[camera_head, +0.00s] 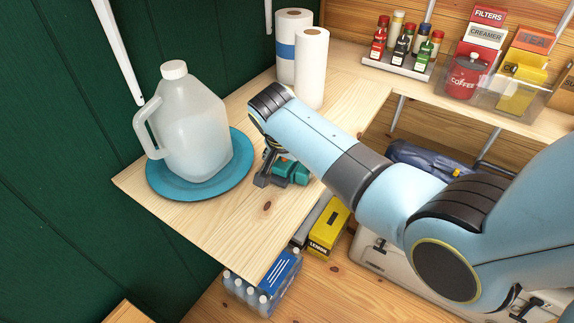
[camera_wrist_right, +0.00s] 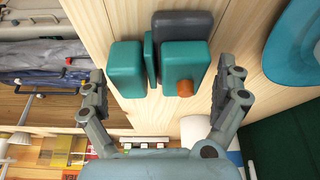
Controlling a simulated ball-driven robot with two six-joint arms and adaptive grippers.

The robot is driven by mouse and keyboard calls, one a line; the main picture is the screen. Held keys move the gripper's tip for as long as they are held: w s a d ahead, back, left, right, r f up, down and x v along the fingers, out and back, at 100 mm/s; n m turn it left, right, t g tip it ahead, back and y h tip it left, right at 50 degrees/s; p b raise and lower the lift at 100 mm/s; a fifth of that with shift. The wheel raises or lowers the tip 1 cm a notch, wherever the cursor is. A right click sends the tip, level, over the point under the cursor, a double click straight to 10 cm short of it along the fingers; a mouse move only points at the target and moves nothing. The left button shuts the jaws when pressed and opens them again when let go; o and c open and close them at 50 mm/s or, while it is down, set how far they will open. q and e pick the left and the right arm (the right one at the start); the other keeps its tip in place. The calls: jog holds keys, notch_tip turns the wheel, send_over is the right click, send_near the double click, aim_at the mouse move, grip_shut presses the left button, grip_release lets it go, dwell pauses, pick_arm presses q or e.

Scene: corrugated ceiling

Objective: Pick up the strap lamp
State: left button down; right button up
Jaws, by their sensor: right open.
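The strap lamp (camera_head: 290,171) is a small teal thing on the wooden shelf, partly hidden behind my right arm and gripper in the head view. In the right wrist view the strap lamp (camera_wrist_right: 184,58) shows teal blocks, a dark grey block behind and an orange knob. My right gripper (camera_wrist_right: 166,82) is open, with one finger on each side of the lamp's near part in that view. In the head view the right gripper (camera_head: 268,172) points down beside the lamp. I cannot tell whether a finger touches it. My left gripper is in neither view.
A milk-white jug (camera_head: 192,128) stands on a blue plate (camera_head: 190,192) left of the lamp. Paper rolls (camera_head: 311,70) stand behind my gripper. The shelf's front left (camera_head: 235,230) is bare. Below its edge are a yellow box (camera_head: 328,228) and a bottle pack (camera_head: 268,280).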

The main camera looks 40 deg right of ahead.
jog(key=c, duration=1.2)
jog(key=shift+r, duration=0.1)
